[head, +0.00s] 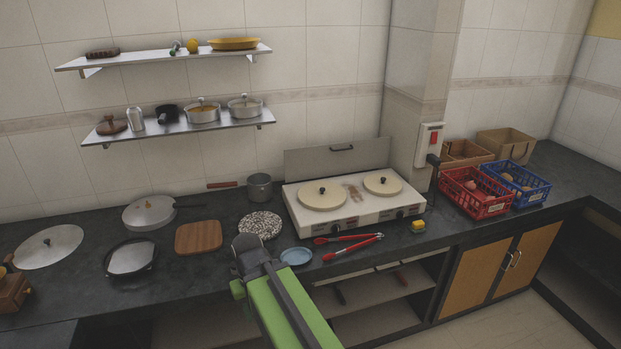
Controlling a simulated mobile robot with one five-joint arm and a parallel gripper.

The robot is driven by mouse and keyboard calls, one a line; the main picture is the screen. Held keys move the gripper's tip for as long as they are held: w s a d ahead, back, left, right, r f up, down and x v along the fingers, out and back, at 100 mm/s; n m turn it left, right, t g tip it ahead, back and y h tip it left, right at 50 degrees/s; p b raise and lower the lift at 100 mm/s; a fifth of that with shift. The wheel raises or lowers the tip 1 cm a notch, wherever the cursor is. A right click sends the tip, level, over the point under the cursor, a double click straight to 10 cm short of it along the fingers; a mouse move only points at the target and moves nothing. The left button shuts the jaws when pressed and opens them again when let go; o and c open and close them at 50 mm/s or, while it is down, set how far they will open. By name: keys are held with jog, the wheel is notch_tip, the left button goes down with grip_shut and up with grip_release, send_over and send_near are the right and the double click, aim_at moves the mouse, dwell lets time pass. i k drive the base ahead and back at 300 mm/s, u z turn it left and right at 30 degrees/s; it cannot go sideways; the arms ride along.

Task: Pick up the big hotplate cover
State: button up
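A white two-burner hotplate (355,222) stands on the dark counter right of centre. Two round cream covers with dark knobs lie on its burners. The left cover (308,200) looks bigger than the right cover (383,190).
A speckled round mat (260,225), a small blue dish (296,256) and red tongs (352,250) lie near my gripper. A grey pot (260,188) stands behind. Red (473,206) and blue (515,196) baskets stand right. A wall switch box (431,144) juts out behind the hotplate's right.

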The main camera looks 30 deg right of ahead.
aim_at(321, 197)
jog(key=z, duration=0.1)
jog(key=i, duration=1.15)
jog(key=u, duration=3.05)
jog(key=k, duration=0.75)
jog(key=z, duration=0.1)
jog(key=i, duration=0.7)
